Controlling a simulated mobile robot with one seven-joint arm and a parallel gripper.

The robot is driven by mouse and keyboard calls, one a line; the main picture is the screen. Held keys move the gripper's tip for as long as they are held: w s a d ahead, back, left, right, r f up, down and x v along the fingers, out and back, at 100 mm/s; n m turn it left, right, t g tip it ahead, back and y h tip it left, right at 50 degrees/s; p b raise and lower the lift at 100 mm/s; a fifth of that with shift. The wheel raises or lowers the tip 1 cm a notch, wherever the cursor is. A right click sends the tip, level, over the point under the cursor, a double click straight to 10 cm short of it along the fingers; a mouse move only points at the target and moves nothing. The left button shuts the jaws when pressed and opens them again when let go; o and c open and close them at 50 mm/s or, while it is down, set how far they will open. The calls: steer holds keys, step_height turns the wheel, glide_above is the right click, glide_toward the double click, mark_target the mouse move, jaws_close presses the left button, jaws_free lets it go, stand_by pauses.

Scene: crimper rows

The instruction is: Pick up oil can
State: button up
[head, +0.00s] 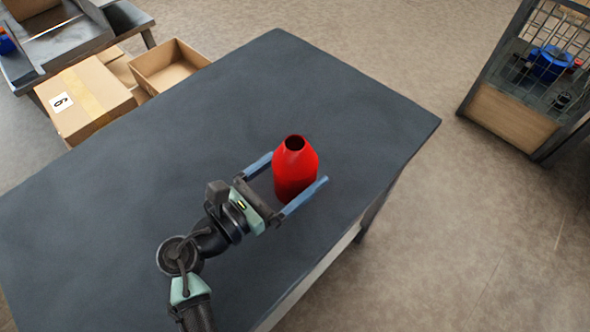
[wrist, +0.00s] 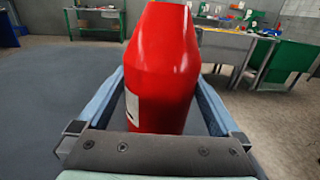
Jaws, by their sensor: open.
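The oil can is a red bottle-shaped can (head: 295,170) with a tapered top and a dark round opening. It stands upright on the dark grey table (head: 330,90), near the table's right-hand edge. My gripper (head: 298,168) is open, with its two blue fingers on either side of the can. In the wrist view the can (wrist: 162,70) fills the middle between the fingers, and part of a white label shows at its left side. A gap shows between the can's lower body and the fingers there. The can's base is hidden in the wrist view.
The rest of the tabletop is bare. Cardboard boxes (head: 90,100) stand on the floor beyond the table's left side. A wire-fronted cage (head: 510,110) holding a blue item stands at the right. Workbenches show in the wrist view's background (wrist: 225,45).

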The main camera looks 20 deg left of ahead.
steer(key=shift+c, duration=0.3)
steer(key=c, duration=1.2)
steer(key=shift+r, duration=0.1)
